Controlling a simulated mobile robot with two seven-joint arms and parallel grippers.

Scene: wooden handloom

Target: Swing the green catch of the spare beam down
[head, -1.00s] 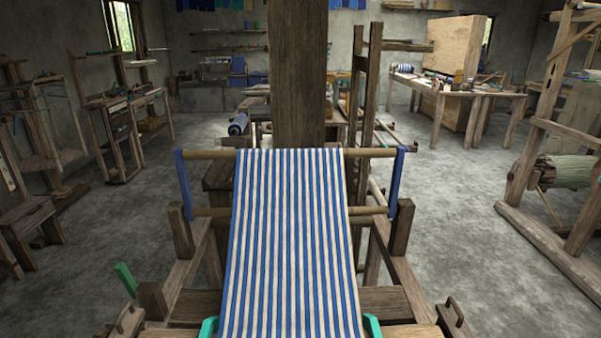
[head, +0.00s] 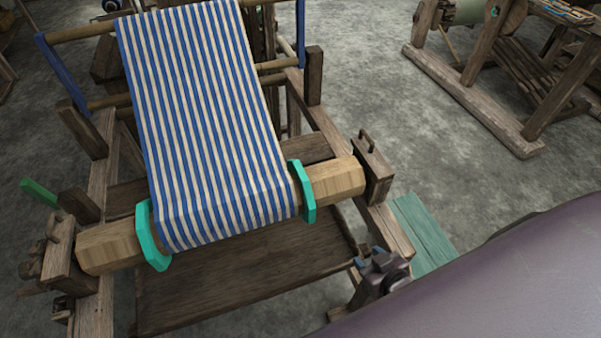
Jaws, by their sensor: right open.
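A pale green roller (head: 468,12) lies in a wooden frame at the upper right, cut by the top edge. A small green part (head: 494,12) shows at its right end; I cannot tell whether it is the catch or how it is turned. A separate green bar (head: 40,193) sticks out at the left of the near loom. My right gripper (head: 362,256) is small and partly lost against the near loom's right side, below the wooden beam. It is open, far from the roller, with no object seen in it. My left gripper is not in view.
The near loom's wooden beam (head: 335,182) carries striped blue and white cloth (head: 205,120) between two teal collars. A green plank (head: 424,232) is right of the loom. Grey floor (head: 400,120) lies clear between loom and frame. My large arm covers the lower right.

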